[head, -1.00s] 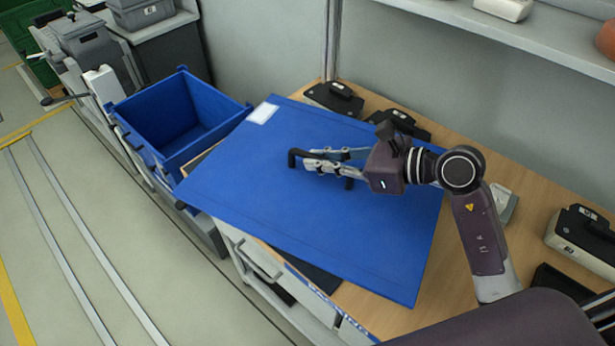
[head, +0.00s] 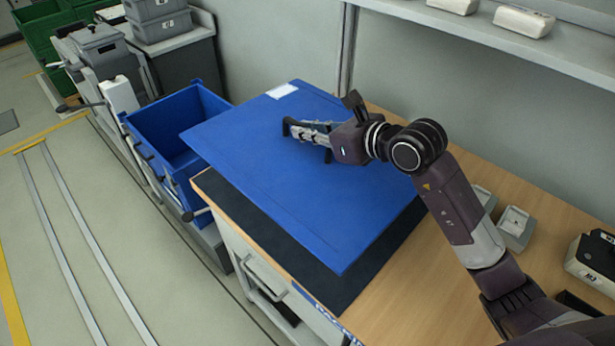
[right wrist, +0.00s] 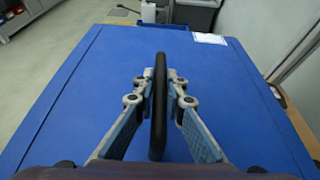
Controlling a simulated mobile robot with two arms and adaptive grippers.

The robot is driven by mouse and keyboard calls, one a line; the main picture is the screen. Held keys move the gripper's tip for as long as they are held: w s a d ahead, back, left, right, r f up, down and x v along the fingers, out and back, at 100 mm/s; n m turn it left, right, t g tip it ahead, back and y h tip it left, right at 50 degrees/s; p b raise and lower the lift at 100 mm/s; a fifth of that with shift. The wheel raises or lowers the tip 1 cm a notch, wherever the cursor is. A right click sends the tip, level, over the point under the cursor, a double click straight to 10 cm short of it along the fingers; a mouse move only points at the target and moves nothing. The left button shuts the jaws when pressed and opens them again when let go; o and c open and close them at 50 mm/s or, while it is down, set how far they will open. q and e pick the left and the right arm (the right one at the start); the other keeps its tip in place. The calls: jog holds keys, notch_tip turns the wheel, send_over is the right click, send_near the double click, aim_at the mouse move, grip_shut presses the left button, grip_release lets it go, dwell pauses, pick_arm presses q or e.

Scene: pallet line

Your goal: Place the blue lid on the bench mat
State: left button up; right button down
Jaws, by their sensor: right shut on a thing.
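The blue lid (head: 300,185) is a large flat panel with a white label near its far corner and a black handle on top. My right gripper (head: 300,130) is shut on the lid's handle; in the right wrist view the fingers close on both sides of the black handle (right wrist: 159,105). The lid hangs over the dark bench mat (head: 345,292), whose front and right edges show below it. The lid's left corner reaches out toward the blue crate. Whether the lid touches the mat cannot be told for sure. My left gripper is not in view.
The open blue crate (head: 165,130) stands left of the wooden bench (head: 430,270). Grey devices (head: 515,228) and a battery-like unit (head: 592,255) lie at the bench's right. A shelf (head: 500,40) runs along the wall behind. Grey bins (head: 160,20) stand at the back left.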

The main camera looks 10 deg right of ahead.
aim_at(306, 159)
notch_tip(306, 159, down, 8)
jog(key=shift+f+p, duration=0.25)
jog(key=shift+p, duration=0.15)
jog(key=shift+w+f, duration=0.1)
jog(key=shift+f, duration=2.55)
jog(key=c, duration=2.3)
grip_release()
jog(key=shift+f, duration=0.2)
jog(key=o, duration=0.3)
jog(key=shift+s, duration=0.2)
jog(key=shift+b+v, duration=0.85)
jog(key=shift+v, duration=5.1)
